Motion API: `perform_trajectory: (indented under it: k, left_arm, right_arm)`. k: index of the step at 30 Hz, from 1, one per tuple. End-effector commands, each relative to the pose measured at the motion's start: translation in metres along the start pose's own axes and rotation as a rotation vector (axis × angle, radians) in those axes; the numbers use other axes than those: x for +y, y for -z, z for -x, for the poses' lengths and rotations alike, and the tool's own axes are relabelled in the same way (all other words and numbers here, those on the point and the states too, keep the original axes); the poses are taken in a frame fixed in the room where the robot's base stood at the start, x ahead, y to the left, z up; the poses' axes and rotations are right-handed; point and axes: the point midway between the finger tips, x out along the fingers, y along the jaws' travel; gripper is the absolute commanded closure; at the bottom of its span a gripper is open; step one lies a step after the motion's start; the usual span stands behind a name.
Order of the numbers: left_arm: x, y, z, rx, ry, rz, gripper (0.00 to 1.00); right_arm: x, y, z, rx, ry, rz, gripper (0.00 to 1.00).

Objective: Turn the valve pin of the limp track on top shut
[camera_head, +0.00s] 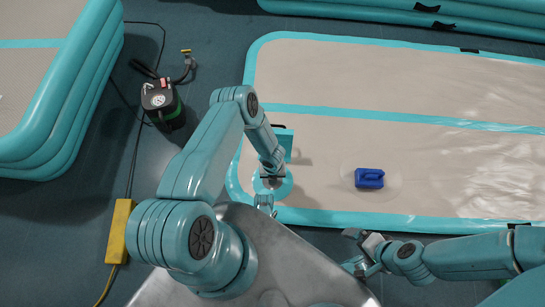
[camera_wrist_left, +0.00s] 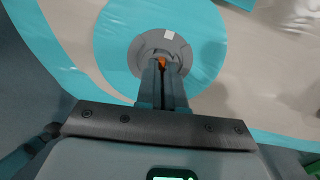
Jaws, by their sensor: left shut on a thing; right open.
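The limp track (camera_head: 330,80) on top is beige with turquoise borders; its surface looks rumpled and shiny at right. A round turquoise patch (camera_head: 286,188) lies near its lower left corner. In the left wrist view, a grey valve (camera_wrist_left: 150,45) sits in this patch (camera_wrist_left: 115,50). My left gripper (camera_wrist_left: 161,68) is shut on the valve's orange pin (camera_wrist_left: 161,60), of which only a small part shows between the fingertips. In the head view my own left arm and wrist largely cover the valve. My right gripper (camera_head: 348,249) is open and empty, near the track's lower edge.
A blue handled block (camera_head: 369,178) lies on the track to the right of the patch. A black and green pump (camera_head: 162,103) stands on the floor at left, with a hose and cables. A yellow power strip (camera_head: 120,231) lies lower left. Stacked turquoise tracks (camera_head: 85,90) stand at upper left.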

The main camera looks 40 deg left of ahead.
Motion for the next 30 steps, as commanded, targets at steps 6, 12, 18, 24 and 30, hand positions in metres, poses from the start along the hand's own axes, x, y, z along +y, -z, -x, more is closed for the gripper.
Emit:
perform_trajectory:
  k: [6,12,18,24,30]
  left_arm:
    - [-0.0001,0.0,-0.0015,0.0,0.0,-0.089,1.0]
    - [0.0,0.0002,-0.0004,0.0,0.0,-0.125,1.0]
    - [0.0,0.0001,0.0002,0.0,0.0,-0.134,1.0]
    - [0.0,0.0001,0.0002,0.0,0.0,-0.134,1.0]
    - [0.0,0.0001,0.0001,0.0,0.0,-0.133,0.67]
  right_arm:
    - [0.0045,0.0026,-0.0083,0.007,-0.001,-0.006,0.0]
    - [0.0056,0.0034,-0.0101,0.009,-0.001,-0.008,0.0]
    - [0.0057,0.0035,-0.0102,0.009,-0.001,-0.008,0.0]
    - [0.0057,0.0034,-0.0101,0.009,-0.001,-0.008,0.0]
    - [0.0056,0.0033,-0.0101,0.008,-0.001,-0.008,0.0]
